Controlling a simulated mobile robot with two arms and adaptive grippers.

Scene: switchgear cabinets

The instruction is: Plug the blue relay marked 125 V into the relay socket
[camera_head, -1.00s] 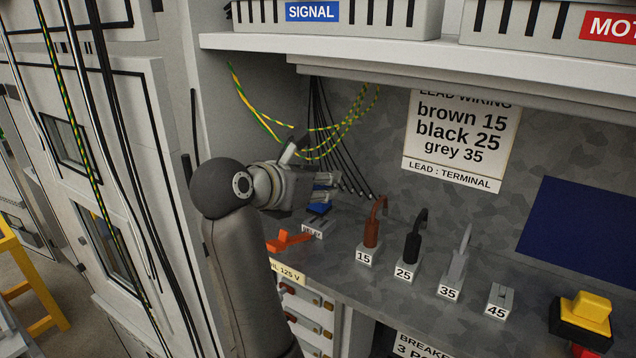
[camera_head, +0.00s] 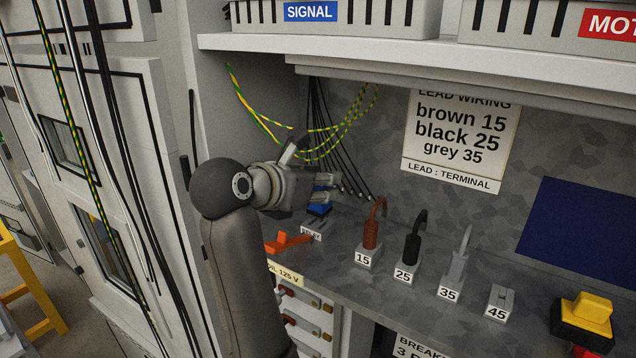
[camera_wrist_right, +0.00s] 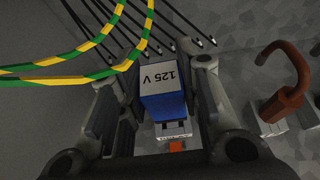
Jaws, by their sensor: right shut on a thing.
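The blue relay (camera_wrist_right: 164,108) shows in the right wrist view, with its white "125 V" label facing the camera. My right gripper (camera_wrist_right: 162,115) is shut on it, with one finger along each side. In the head view the right gripper (camera_head: 325,190) reaches in over the bench, and a small part of the blue relay (camera_head: 319,209) shows under its fingers. The relay socket (camera_head: 312,231), a light block marked RELAY, stands on the bench just below the relay. Whether the relay touches the socket cannot be told. My left gripper is not in view.
An orange lever (camera_head: 287,242) lies left of the socket. Terminal blocks with brown (camera_head: 371,230), black (camera_head: 413,243) and grey (camera_head: 458,262) leads stand to the right. Yellow-green wires (camera_head: 325,142) and black cables hang close behind the gripper. A shelf (camera_head: 400,52) overhangs the bench.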

